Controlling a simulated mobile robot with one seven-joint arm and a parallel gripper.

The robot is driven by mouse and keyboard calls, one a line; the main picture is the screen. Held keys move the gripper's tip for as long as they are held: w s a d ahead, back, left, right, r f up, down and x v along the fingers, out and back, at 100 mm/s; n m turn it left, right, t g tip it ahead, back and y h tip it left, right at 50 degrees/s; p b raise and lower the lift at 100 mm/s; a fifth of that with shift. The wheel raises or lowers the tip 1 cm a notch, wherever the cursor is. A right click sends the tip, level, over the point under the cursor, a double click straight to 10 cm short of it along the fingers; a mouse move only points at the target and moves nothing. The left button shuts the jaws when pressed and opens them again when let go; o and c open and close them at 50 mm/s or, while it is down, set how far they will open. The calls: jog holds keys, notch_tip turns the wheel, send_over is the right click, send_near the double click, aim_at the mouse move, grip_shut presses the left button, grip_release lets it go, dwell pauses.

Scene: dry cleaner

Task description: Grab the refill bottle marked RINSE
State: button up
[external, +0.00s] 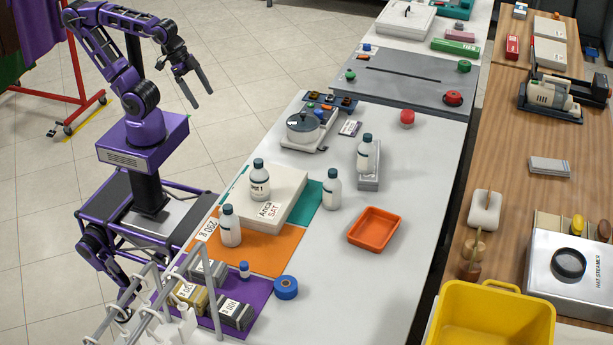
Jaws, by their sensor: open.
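Several similar white bottles with dark caps stand upright on the pale counter, and I cannot read RINSE on any of them. One bottle (259,182) stands on a white box and has a partly legible label. Another bottle (230,229) stands on the orange mat, in front of that box. A third bottle (332,190) stands on the counter to the right of the box. A further bottle (366,156) stands raised on a grey block (369,181). My gripper (203,99) is open and empty, in the air over the floor left of the counter, well away from the bottles.
The white box (288,208) lies across orange and teal mats. An orange tray (375,229), a blue tape roll (286,288) and a scale with a round pot (303,128) are also on the counter. Grey rails (190,262) stand at its near-left edge.

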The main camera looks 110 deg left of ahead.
jog(key=w+r+n+t+y, duration=0.1)
jog(key=w+r+t+y, duration=0.15)
jog(key=w+r, duration=0.85)
jog(key=w+r+t+y, duration=0.1)
jog(key=w+r+t, duration=0.35)
jog(key=w, duration=0.95)
jog(key=w+a+r+n+t+p, duration=0.15)
jog(key=w+a+r, duration=0.35)
jog(key=w+r, duration=0.55)
jog(key=n+g+h+b, duration=0.2)
jog(key=g, duration=0.8)
send_near(327, 179)
jog(key=shift+m, duration=0.25)
jog(key=x, duration=0.6)
jog(key=shift+d+f, duration=0.15)
jog(key=shift+f, duration=0.2)
jog(key=shift+a+x, duration=0.2)
jog(key=shift+x, duration=2.85)
jog(key=shift+w+r, duration=0.1)
jog(key=shift+w, duration=0.1)
